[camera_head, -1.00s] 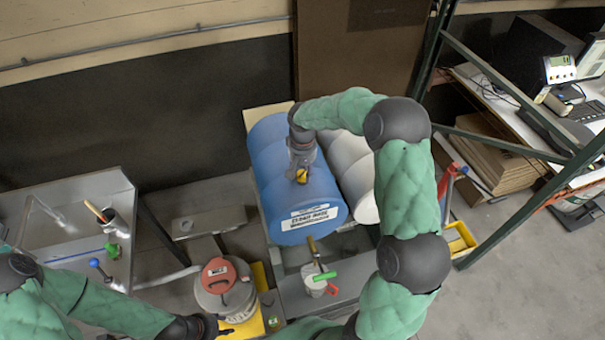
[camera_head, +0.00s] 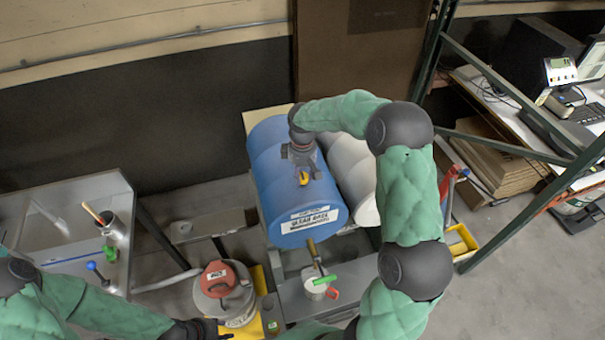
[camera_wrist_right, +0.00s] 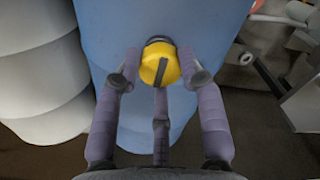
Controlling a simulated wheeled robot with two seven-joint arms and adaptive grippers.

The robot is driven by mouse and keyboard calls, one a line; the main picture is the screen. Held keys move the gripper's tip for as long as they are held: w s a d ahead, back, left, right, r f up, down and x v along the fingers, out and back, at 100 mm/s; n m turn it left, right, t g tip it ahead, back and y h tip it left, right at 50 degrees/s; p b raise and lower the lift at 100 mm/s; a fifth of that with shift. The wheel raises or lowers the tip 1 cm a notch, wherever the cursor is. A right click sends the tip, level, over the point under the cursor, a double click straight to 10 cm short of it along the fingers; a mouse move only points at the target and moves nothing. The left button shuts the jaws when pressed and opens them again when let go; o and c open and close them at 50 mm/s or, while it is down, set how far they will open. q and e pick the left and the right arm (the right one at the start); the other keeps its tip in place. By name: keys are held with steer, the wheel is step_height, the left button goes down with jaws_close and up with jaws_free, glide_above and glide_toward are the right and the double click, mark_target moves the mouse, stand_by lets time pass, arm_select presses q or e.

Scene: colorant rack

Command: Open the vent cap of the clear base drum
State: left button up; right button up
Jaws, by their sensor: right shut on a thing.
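The blue clear base drum (camera_head: 292,190) lies on its side on a rack, with a white label on its front end. Its yellow vent cap (camera_head: 304,178) sits on top of the drum; it also shows in the right wrist view (camera_wrist_right: 159,66), with a dark bar across it. My right gripper (camera_head: 303,172) reaches down from above and is shut on the vent cap, its fingers on either side of it. My left gripper (camera_head: 215,329) is at the bottom, near the grey can with the red lid; its fingers are too small and dark to tell their state.
A white drum (camera_head: 352,175) lies right beside the blue one. Below the blue drum's tap (camera_head: 315,252) stands a small pot (camera_head: 318,287) with green and red handles. A steel sink bench (camera_head: 75,262) is at the left.

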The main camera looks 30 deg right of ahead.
mark_target(302, 176)
steer(key=shift+f+n, duration=0.1)
steer(key=shift+n, duration=0.5)
steer(key=o, duration=1.2)
steer(key=shift+c, duration=0.2)
step_height(302, 176, up, 12)
